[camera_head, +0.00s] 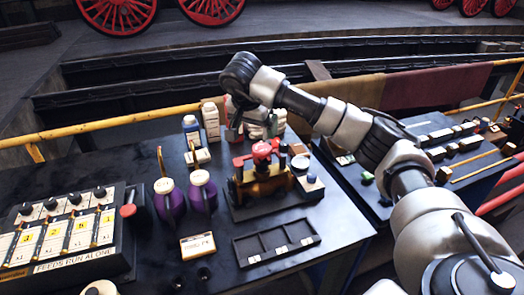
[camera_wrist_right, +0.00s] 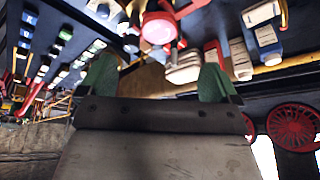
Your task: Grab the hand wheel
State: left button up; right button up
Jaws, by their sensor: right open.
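A red hand wheel (camera_head: 262,150) sits on top of a brass valve body (camera_head: 262,184) on a dark stand at the middle of the table. In the right wrist view a round red part, which looks like the hand wheel (camera_wrist_right: 159,27), shows beyond the fingers. My right gripper (camera_head: 236,130) hangs behind and a little left of the wheel in the head view. In the wrist view its two green fingertips (camera_wrist_right: 157,78) are wide apart with nothing held between them. My left gripper is not in view.
Two purple oil cans (camera_head: 203,190) stand left of the valve. White-labelled bottles (camera_head: 210,122) stand behind it. A black divided tray (camera_head: 276,243) lies in front. A labelled panel (camera_head: 66,235) fills the left. A yellow rail (camera_head: 110,123) runs along the back.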

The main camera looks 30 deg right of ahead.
jog(key=p, duration=0.1)
send_over(262, 148)
jog(key=s+a, duration=0.1)
jog(key=a, duration=0.1)
jog(key=f, duration=0.4)
jog(key=shift+s+d+f, duration=0.15)
jog(key=shift+d+f, duration=0.05)
jog(key=shift+f, duration=0.05)
jog(key=shift+d+f+p, duration=0.15)
jog(key=shift+f+p, duration=0.4)
jog(key=shift+p, duration=0.1)
jog(key=p+x, duration=0.1)
jog(key=x, duration=0.2)
jog(key=shift+w+f+p, duration=0.3)
jog(key=shift+p, duration=0.05)
jog(key=shift+d+f, duration=0.1)
jog(key=shift+f, duration=0.25)
jog(key=shift+c, duration=0.2)
jog(key=shift+r, duration=0.1)
jog(key=c, duration=1.1)
jog(key=shift+w, duration=0.1)
jog(key=shift+c, duration=0.2)
